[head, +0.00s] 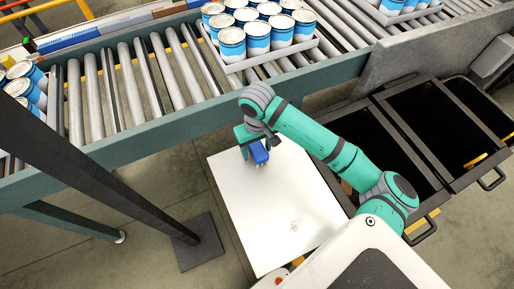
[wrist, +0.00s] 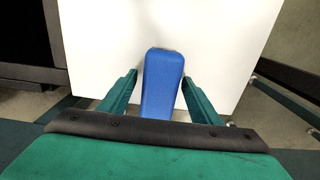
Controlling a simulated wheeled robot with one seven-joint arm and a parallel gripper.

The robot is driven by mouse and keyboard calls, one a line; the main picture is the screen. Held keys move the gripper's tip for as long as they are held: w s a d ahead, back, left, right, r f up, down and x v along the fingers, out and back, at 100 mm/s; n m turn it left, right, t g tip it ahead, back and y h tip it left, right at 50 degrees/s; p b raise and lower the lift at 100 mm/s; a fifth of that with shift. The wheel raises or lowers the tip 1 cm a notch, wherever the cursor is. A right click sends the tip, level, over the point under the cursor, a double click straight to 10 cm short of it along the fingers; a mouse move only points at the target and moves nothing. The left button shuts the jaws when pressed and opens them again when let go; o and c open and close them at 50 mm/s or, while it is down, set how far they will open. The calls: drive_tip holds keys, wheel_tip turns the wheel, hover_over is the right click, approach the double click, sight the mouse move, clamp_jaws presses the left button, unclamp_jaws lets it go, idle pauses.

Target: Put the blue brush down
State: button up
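The blue brush (head: 259,153) shows at the far edge of the white tabletop (head: 280,215) in the head view, just under my gripper (head: 255,146). In the wrist view the blue brush (wrist: 162,85) lies between the two green fingers of my gripper (wrist: 159,77). A gap of white shows between the left finger and the brush. The right fingertip is close beside the brush; I cannot tell if it touches. The fingers are apart and look open. Whether the brush rests on the tabletop is hard to tell. Its lower end is hidden by my gripper.
A roller conveyor (head: 130,95) runs behind the tabletop, with a tray (head: 272,61) of blue and white cans. Black bins (head: 390,150) stand to the right. A dark post (head: 90,165) rises at the left. Most of the tabletop is bare.

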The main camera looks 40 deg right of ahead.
sight(257, 147)
wheel_tip(257, 147, up, 11)
drive_tip(key=shift+r, duration=0.7)
idle(0.5)
